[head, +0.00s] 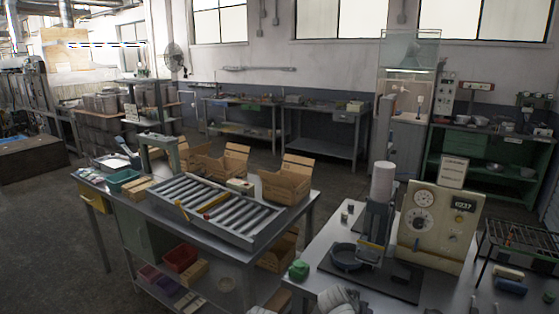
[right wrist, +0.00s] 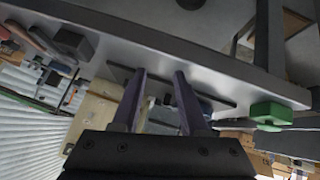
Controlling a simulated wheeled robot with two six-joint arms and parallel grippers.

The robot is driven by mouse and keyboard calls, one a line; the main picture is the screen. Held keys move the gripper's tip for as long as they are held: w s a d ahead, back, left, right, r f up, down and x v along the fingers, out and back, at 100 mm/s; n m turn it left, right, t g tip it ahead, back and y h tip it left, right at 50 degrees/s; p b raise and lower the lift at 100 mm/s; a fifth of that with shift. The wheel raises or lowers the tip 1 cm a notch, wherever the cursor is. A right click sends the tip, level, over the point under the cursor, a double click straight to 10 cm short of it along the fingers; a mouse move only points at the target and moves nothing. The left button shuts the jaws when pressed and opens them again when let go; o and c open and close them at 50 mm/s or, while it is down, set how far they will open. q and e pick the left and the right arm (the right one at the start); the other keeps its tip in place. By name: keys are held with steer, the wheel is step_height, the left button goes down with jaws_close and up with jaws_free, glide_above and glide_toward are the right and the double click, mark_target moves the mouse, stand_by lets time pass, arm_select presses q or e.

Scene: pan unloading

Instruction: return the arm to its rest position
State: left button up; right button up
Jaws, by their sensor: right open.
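My right gripper (right wrist: 160,78) shows in the right wrist view with its two purple fingers apart. No object is between the fingers. Behind them is the grey edge of a bench, seen at a tilt. A green object (right wrist: 270,113) lies beyond the fingers to the right. In the head view, a black round pan (head: 346,266) sits on the dark base plate at the foot of an upright device, near the bench's left side.
The grey bench (head: 318,276) at the front right carries a beige instrument panel (head: 435,225), a green object (head: 299,270) and a wire rack (head: 522,236). To its left stands a table with a roller conveyor (head: 215,205) and cardboard boxes (head: 287,182). Floor shows at far left.

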steer(key=s+a+f+n+g+y, duration=0.2)
steer(key=s+a+f+n+g, duration=0.1)
steer(key=s+a, duration=0.5)
steer(key=s+a+f+n+g+y, duration=0.2)
steer(key=s+a+n, duration=0.3)
steer(key=s+a, duration=0.4)
steer(key=shift+f+n+g+y, duration=0.3)
steer(key=shift+f+g+y, duration=0.1)
steer(key=shift+g, duration=0.2)
steer(key=shift+d, duration=0.1)
